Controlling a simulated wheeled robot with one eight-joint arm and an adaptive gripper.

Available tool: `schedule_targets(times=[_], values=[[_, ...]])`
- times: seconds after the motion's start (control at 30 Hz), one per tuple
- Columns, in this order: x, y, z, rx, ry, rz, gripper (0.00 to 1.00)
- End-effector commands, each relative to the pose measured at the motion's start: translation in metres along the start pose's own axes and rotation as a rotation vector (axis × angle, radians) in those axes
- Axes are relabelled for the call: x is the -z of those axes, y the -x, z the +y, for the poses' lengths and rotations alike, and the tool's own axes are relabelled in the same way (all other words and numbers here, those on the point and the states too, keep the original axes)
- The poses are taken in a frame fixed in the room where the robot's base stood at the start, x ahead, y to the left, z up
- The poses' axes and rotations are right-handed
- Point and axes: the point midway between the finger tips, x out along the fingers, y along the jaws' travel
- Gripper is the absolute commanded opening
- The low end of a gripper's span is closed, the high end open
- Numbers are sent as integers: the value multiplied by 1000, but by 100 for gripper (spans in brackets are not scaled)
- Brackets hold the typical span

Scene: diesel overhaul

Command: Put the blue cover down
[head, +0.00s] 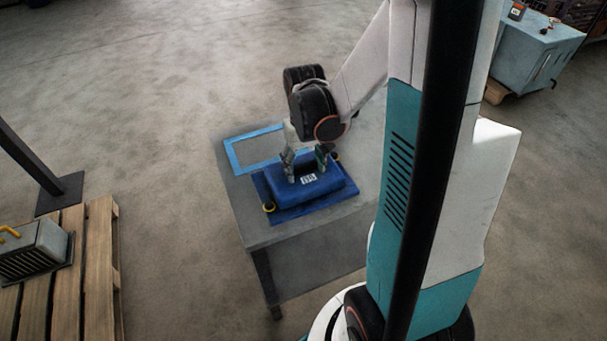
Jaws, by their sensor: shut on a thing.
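The blue cover (325,186) is a box-like blue piece with a white label on top. It is over a grey table (236,205), at a darker blue flat area. Whether its underside touches that area or hangs just above it, I cannot tell. My gripper (306,174) points down from above and is shut on the cover near the label. The fingers hide part of the cover's top. A yellow ring (268,207) shows at the cover's left, and another yellow bit shows near its back right.
A light blue rectangular outline (232,158) lies on the table behind the cover. A wooden pallet (98,262) with a grey finned part (36,250) is at the left. A dark post base (60,193) stands behind it. A blue-grey cabinet (535,50) is at the upper right.

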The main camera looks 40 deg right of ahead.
Motion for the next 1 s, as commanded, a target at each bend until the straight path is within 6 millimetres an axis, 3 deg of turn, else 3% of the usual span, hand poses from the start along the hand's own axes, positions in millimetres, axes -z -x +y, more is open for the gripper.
schedule_targets(times=[0.3,0.7,0.73,0.8,1.0], values=[[0,-36,0,0,0,0,12],[0,-39,0,0,0,0,12],[0,-38,0,0,0,0,69],[0,-38,0,0,0,0,82],[0,-38,0,0,0,0,82]])
